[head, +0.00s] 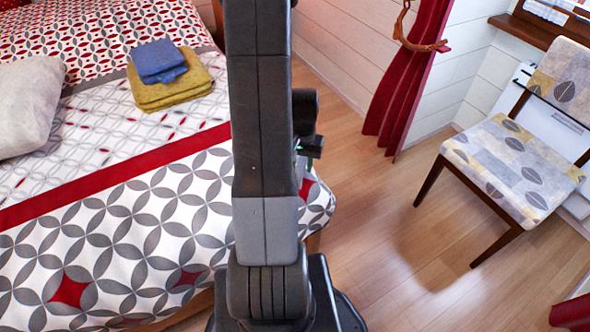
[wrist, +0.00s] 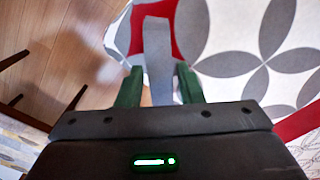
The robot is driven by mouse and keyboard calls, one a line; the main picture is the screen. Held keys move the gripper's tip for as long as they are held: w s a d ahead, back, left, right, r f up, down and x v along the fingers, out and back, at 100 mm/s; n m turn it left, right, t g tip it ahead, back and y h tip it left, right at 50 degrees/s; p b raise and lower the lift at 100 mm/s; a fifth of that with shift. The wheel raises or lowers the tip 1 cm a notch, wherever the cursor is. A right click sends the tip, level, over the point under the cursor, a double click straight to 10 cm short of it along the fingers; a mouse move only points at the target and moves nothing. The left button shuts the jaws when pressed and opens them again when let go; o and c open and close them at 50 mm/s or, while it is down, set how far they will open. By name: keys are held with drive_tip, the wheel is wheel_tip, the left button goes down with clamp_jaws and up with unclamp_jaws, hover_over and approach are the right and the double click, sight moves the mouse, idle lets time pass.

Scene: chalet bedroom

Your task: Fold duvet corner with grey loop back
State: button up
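The duvet (head: 130,225) lies on the bed, white with grey interlocking petals, a few red diamonds and a red band. Its near right corner hangs by the bed's edge, partly behind my arm in the head view. In the wrist view the duvet corner (wrist: 225,30) fills the upper right, and the grey loop (wrist: 158,50) is a flat strip over a red patch. My gripper (wrist: 158,80) has its two green fingers apart, one on each side of the loop. I cannot tell whether they touch it. In the head view my arm hides the fingers and the loop.
Folded yellow and blue towels (head: 165,75) and a grey pillow (head: 30,105) lie on the bed. A patterned chair (head: 512,160) stands at the right. A red curtain (head: 405,85) hangs by the wall. Wooden floor (head: 410,235) between bed and chair is clear.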

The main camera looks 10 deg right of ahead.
drive_tip(key=c, duration=0.6)
drive_tip(key=shift+w+a+r+g+h+p, duration=0.15)
drive_tip(key=shift+a+r+h, duration=0.2)
drive_tip(key=shift+r, duration=0.15)
drive_tip(key=shift+w+a+r+g+h+p, duration=0.15)
drive_tip(key=shift+a+r+h, duration=0.2)
drive_tip(key=shift+r, duration=0.1)
drive_tip(key=shift+w+a+r+h, duration=0.2)
drive_tip(key=shift+a+r+h, duration=0.05)
drive_tip(key=shift+a+h, duration=0.1)
drive_tip(key=shift+w+a+r+g+h+b, duration=0.15)
drive_tip(key=shift+a+r+g+h+b, duration=0.15)
drive_tip(key=shift+a+r+g+h, duration=0.15)
drive_tip(key=shift+w+a+r+g+h, duration=0.15)
drive_tip(key=shift+w+a+r+h, duration=0.15)
drive_tip(key=shift+a, duration=0.25)
drive_tip(key=shift+w+a+r+g+h, duration=0.1)
drive_tip(key=shift+w+a+h, duration=0.05)
drive_tip(key=shift+a+h, duration=0.3)
